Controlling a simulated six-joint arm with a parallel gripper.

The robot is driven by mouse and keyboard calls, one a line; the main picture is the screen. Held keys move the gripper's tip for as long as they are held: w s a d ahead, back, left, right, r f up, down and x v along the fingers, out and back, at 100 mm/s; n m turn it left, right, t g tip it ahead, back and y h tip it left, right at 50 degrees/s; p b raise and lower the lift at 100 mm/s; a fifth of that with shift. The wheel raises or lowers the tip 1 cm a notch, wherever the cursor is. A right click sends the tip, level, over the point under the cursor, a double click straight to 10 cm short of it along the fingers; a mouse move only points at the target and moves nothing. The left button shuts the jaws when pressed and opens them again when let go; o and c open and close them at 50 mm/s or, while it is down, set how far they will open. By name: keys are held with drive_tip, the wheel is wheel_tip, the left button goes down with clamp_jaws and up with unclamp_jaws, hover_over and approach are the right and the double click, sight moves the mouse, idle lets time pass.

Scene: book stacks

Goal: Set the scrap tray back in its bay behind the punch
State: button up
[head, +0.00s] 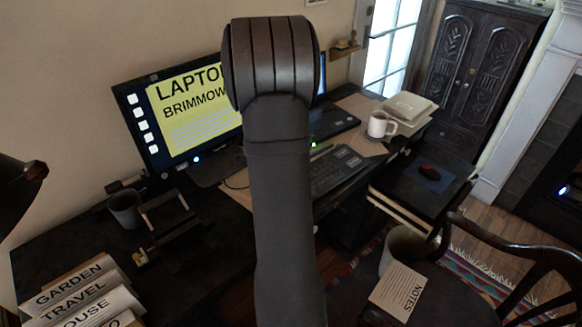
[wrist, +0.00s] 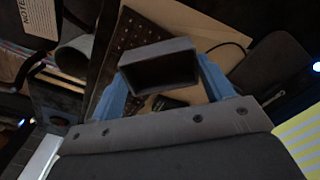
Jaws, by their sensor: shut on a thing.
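The scrap tray (wrist: 157,68), a small dark open box, is between the blue fingers of my gripper (wrist: 162,74) in the wrist view. The gripper is shut on it, and the tray's hollow faces the camera. In the head view my arm hides the gripper and tray. A dark device that looks like the punch (head: 166,212) stands on the left part of the desk, with a raised frame and a dark lower part in front. I cannot make out its bay. In the wrist view, the desk with the keyboard (wrist: 136,32) lies beyond the tray.
The monitor (head: 152,135) stands behind the punch, and a dark cup (head: 126,209) is beside it. A white mug (head: 379,124) and papers (head: 409,107) are on the right of the desk. A chair (head: 505,262) stands at right.

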drive_tip(key=s+a+f+n, duration=0.35)
drive_tip(key=s+a, duration=0.45)
drive_tip(key=a, duration=0.5)
drive_tip(key=n, duration=0.6)
hover_over(190, 251)
wheel_tip(190, 251, down, 3)
drive_tip(key=shift+d+f, duration=0.1)
drive_tip(key=shift+f, duration=2.7)
drive_tip(key=shift+r, duration=0.1)
drive_tip(key=o, duration=1)
drive_tip(key=shift+o, duration=0.2)
drive_tip(key=shift+r, duration=0.1)
